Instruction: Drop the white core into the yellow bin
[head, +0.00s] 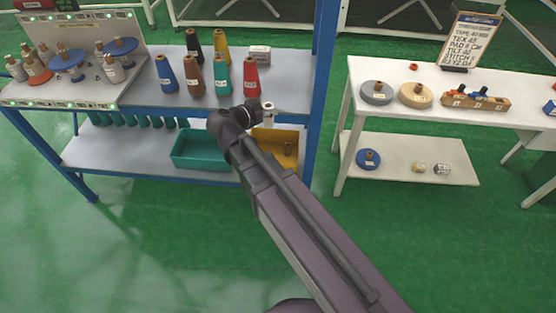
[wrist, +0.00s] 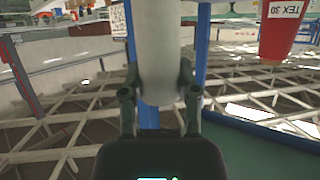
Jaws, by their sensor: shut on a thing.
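The white core (wrist: 159,50) stands between the two fingers of my gripper (wrist: 160,95) in the wrist view, and the fingers press on its sides. In the head view the top of the white core (head: 267,106) shows just beyond the end of my arm, by the front edge of the upper shelf. The yellow bin (head: 262,135) is on the lower shelf, below and close behind my wrist. A brown core shows inside it. My arm hides the left part of the bin. The gap between the core and the bin cannot be judged.
A teal bin (head: 200,162) sits left of the yellow bin. Red, green, brown and blue thread cones (head: 251,75) stand on the upper shelf close to my wrist. A blue post (head: 321,80) rises on the right. A white table (head: 440,123) stands farther right.

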